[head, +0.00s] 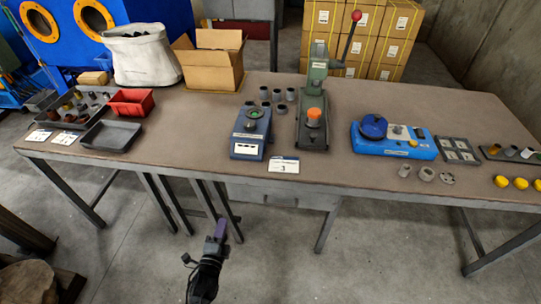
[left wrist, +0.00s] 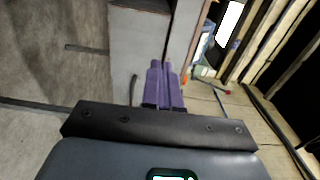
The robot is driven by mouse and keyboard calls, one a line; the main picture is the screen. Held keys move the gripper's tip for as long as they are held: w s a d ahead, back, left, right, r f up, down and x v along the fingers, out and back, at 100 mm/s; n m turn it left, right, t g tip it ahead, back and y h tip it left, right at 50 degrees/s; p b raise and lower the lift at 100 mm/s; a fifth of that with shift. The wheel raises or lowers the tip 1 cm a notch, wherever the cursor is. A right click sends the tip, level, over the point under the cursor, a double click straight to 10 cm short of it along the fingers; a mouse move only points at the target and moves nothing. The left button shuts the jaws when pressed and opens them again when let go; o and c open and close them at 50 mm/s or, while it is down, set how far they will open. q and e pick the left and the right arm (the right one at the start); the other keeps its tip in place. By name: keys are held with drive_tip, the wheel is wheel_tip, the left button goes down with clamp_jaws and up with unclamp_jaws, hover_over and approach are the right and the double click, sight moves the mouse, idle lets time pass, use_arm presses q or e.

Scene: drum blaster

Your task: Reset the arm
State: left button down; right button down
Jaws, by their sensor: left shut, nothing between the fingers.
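My left gripper (head: 220,228) is low in the head view, in front of the table's front edge and over the concrete floor. Its purple fingers are together and hold nothing; they also show closed in the left wrist view (left wrist: 164,82). It touches nothing that I can see. My right gripper is not in view in either picture.
The long brown table (head: 200,180) bears a blue device (head: 250,148), a green lever press (head: 314,110), a blue machine (head: 400,145), a dark tray (head: 110,136) and a red bin (head: 131,101). Cardboard boxes (head: 395,40) stand behind. The floor before the table is clear around the gripper.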

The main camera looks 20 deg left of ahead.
use_arm(q)
drive_tip(key=s+d+r+n+g+h+p, duration=0.3)
drive_tip(key=s+d+r+n+g+p, duration=0.3)
drive_tip(key=s, duration=0.4)
drive_tip(key=s+d+r+n+g+h+p, duration=0.25)
drive_tip(key=s+d+r+n+g, duration=0.4)
drive_tip(key=s, duration=0.45)
wheel_tip(320, 180, up, 39)
drive_tip(key=a+p, duration=0.1)
drive_tip(key=p, duration=3.8)
drive_tip(key=shift+a+g, duration=0.15)
drive_tip(key=shift+g, duration=0.3)
drive_tip(key=shift+w+r, duration=0.1)
